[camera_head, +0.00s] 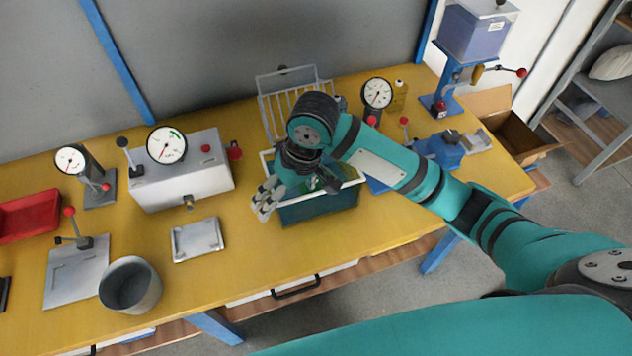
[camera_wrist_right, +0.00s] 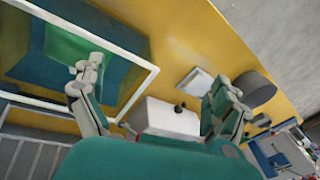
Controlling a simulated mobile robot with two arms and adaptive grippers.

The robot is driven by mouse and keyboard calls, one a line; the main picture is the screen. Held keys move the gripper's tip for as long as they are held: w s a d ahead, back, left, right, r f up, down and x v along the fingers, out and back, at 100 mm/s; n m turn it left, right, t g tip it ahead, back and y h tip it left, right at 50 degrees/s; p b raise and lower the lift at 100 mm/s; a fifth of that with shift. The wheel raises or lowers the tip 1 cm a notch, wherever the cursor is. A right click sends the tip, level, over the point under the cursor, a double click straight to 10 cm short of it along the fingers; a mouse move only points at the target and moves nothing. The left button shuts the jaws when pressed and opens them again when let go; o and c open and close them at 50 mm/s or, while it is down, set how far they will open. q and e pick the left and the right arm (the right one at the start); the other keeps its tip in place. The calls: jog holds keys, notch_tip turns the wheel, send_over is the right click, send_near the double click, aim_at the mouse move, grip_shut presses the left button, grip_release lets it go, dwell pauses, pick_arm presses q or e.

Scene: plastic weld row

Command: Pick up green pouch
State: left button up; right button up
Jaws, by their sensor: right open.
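A flat green shape, which looks like the green pouch (camera_wrist_right: 70,46), lies inside a dark teal bin with a white rim (camera_wrist_right: 138,92) in the right wrist view. My right gripper (camera_head: 272,196) hangs at the bin's left side, open and empty. In the right wrist view its fingers (camera_wrist_right: 160,78) are spread wide, one of them overlapping the bin and pouch. My left gripper is not in view.
A wire rack (camera_head: 290,98) stands behind the bin. A grey gauge box (camera_head: 190,180), a white tray (camera_head: 197,240) and a grey cup (camera_head: 130,285) are to the left. Blue tools (camera_head: 440,152) and a dial gauge (camera_head: 377,93) are to the right.

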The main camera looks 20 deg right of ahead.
jog(key=w+d+r+m+g+h, duration=0.1)
jog(key=w+d+r+m+h, duration=0.25)
jog(key=w+d+r, duration=0.55)
jog(key=shift+y, duration=0.35)
jog(key=f, duration=0.3)
jog(key=s+f+p, duration=0.1)
jog(key=f, duration=0.3)
jog(key=s+f+p, duration=0.1)
jog(key=f, duration=0.2)
jog(key=shift+s+a+f, duration=0.1)
jog(key=shift+a+f, duration=0.15)
jog(key=shift+a, duration=0.15)
notch_tip(320, 180, down, 5)
jog(key=shift+r+p, duration=0.1)
jog(key=shift+p, duration=1)
jog(key=shift+f, duration=0.3)
jog(key=c, duration=0.8)
